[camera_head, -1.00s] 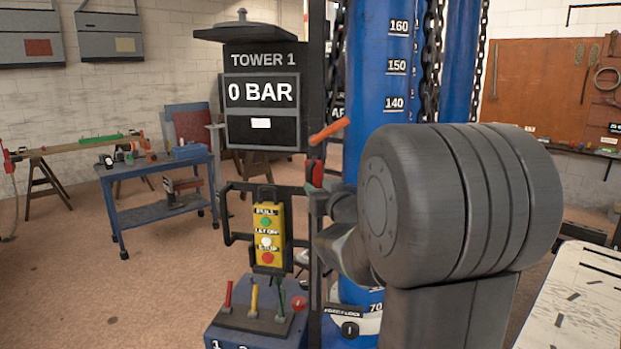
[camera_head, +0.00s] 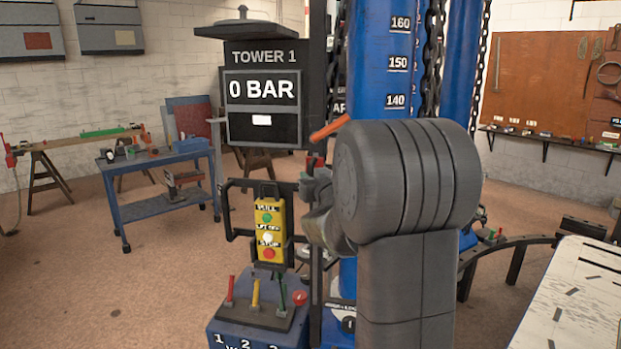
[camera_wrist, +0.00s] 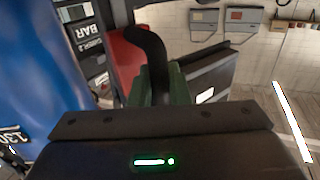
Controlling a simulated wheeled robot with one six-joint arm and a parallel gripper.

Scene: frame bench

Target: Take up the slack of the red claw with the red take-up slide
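A red part (camera_wrist: 126,60), perhaps the red take-up slide, shows at the left of the dark green fingers in the wrist view. A black bent handle (camera_wrist: 150,48) rises beside it, its lower end between the fingers. My gripper (camera_wrist: 160,85) is around this handle; whether it presses on it I cannot tell. In the head view my gripper (camera_head: 314,185) is at the post below the orange lever (camera_head: 330,128), partly hidden by my wrist. A small red piece (camera_head: 316,160) shows just above it. I cannot pick out the red claw.
The TOWER 1 display (camera_head: 262,92) reads 0 BAR. The blue tower (camera_head: 378,60) with chains stands behind my arm. A pale table (camera_head: 580,300) is at lower right.

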